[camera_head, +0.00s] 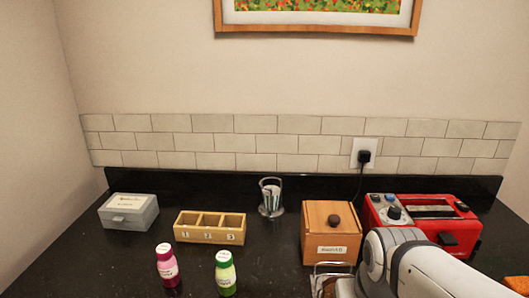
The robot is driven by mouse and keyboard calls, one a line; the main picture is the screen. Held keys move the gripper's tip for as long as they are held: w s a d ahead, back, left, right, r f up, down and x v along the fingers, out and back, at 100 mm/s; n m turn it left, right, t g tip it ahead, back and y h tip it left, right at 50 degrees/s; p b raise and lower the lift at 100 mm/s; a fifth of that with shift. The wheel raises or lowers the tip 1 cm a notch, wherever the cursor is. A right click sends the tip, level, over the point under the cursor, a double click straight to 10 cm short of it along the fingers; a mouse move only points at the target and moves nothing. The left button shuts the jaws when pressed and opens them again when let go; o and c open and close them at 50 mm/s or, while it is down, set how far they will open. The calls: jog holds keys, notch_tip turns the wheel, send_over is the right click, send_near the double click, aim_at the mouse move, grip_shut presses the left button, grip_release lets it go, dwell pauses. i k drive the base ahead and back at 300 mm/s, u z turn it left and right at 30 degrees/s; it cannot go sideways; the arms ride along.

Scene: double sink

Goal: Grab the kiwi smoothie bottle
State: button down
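A small green bottle (226,277) with a white label stands upright on the dark counter near the bottom edge of the view; its colour fits the kiwi smoothie, but the label is too small to read. A pink-red bottle (167,266) with a white label stands to its left, a gap apart. A white part of my arm (405,268) shows at the lower right, well to the right of both bottles. I cannot make out my gripper's fingers in this view.
Behind the bottles is a wooden three-compartment box (210,238). A grey box (128,212), a metal holder (271,199), a lidded wooden box (329,243) and a red toaster (425,222) line the back. A wire rack (331,266) is beside my arm. The counter between green bottle and rack is clear.

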aim_at(225, 271)
jog(key=u, duration=0.05)
jog(key=k, duration=0.5)
jog(key=z, duration=1.6)
jog(key=k, duration=1.65)
jog(key=u, duration=1.55)
jog(key=i, duration=1)
